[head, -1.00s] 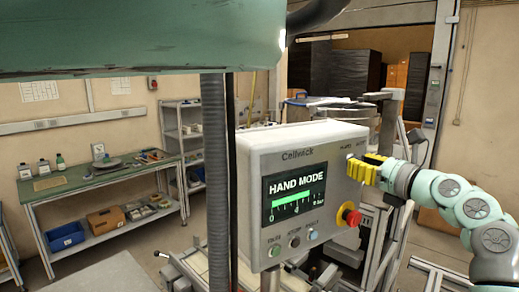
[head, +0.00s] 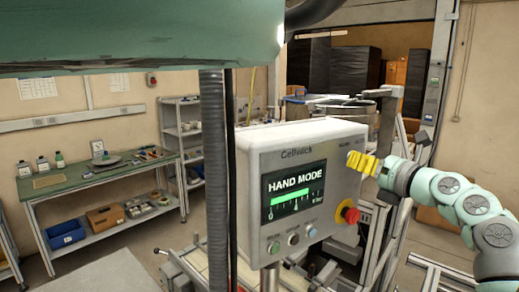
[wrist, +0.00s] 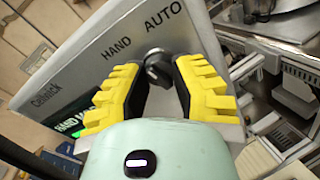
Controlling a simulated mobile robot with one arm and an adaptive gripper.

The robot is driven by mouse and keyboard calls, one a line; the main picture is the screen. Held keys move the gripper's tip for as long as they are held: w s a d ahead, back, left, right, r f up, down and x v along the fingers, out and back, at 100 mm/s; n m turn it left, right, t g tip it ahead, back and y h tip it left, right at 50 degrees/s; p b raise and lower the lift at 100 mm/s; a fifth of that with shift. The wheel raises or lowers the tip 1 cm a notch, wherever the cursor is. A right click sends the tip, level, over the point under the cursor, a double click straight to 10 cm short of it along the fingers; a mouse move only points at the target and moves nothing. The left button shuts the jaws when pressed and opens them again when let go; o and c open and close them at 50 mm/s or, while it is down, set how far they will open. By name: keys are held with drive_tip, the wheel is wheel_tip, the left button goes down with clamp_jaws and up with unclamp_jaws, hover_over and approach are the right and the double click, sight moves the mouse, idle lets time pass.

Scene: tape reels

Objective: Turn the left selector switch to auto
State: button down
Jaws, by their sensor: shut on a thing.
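The grey control box (head: 330,160) faces me in the head view, and its screen (head: 293,187) reads HAND MODE with a green bar. In the wrist view a black selector knob (wrist: 157,68) sits on the panel below the printed words HAND and AUTO. My gripper (head: 355,161) reaches the panel's upper right from the right. In the wrist view its yellow fingers (wrist: 157,75) stand on either side of the knob and are shut on it. Which word the knob points to cannot be made out. In the head view the fingers hide the knob.
A red emergency stop button (head: 349,213) on a yellow base sticks out below my gripper. Green, grey and blue push buttons (head: 293,239) line the panel's bottom. A green workbench (head: 90,178) stands at the left, a shelf rack (head: 188,140) behind it.

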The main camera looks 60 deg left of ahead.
drive_tip(key=m+p, duration=0.1)
drive_tip(key=m, duration=0.3)
drive_tip(key=shift+a+m+p, duration=0.1)
drive_tip(key=shift+m+p, duration=0.2)
drive_tip(key=shift+p, duration=0.05)
drive_tip(key=m+p, duration=0.2)
drive_tip(key=m, duration=0.2)
drive_tip(key=shift+f+m, duration=0.1)
drive_tip(key=shift+m, duration=0.2)
drive_tip(key=c, duration=0.7)
unclamp_jaws()
drive_tip(key=shift+o, duration=0.2)
drive_tip(key=d, duration=1.2)
drive_tip(key=shift+s, duration=0.35)
